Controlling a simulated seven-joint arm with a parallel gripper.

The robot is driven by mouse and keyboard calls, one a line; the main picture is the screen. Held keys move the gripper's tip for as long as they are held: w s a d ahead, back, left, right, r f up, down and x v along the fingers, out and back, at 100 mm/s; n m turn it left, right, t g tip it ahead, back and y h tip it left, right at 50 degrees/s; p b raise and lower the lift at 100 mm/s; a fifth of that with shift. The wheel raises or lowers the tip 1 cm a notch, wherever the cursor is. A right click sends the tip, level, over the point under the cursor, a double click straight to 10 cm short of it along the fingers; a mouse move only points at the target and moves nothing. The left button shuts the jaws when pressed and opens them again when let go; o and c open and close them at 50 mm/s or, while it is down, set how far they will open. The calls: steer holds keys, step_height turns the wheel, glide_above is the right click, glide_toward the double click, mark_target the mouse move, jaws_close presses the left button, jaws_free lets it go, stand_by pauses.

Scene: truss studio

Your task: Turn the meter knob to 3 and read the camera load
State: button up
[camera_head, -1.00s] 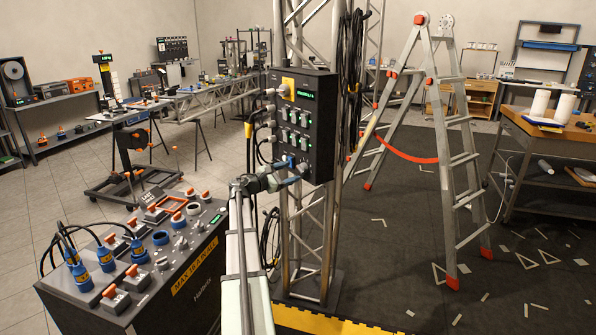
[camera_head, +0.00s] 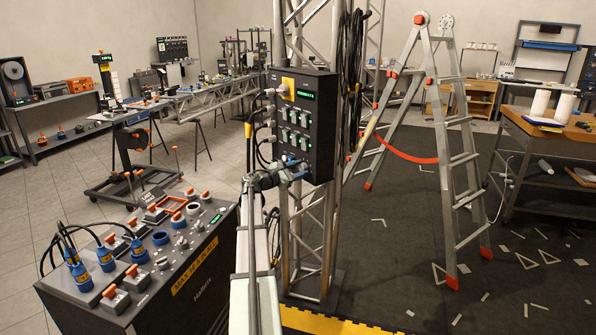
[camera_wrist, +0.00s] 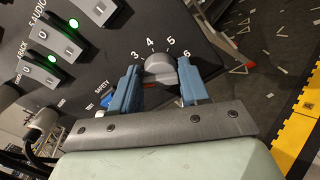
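The black panel box (camera_head: 316,140) hangs on the truss and has a green display (camera_head: 305,94) near its top; its characters are too small to read. In the wrist view the round grey meter knob (camera_wrist: 158,66) sits at a dial with the printed numbers 3, 4, 5 and 6. I cannot tell where the knob points. My gripper (camera_wrist: 158,73) is open, with one blue finger on each side of the knob; I cannot tell whether they touch it. In the head view my gripper (camera_head: 297,170) is at the box's lower part and hides the knob.
Lit green switches (camera_wrist: 56,59) stand close to the left finger. A connector with a cable (camera_wrist: 42,125) is at the lower left. A control desk (camera_head: 165,265) stands left of my arm, and a stepladder (camera_head: 455,150) stands to the right.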

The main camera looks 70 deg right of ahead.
steer(key=c, duration=0.6)
steer(key=shift+m, duration=0.3)
steer(key=m, duration=0.3)
steer(key=shift+f+m, duration=0.1)
steer(key=shift+m, duration=1.9)
steer(key=o, duration=1)
steer(key=shift+o, duration=0.2)
steer(key=shift+a, duration=0.1)
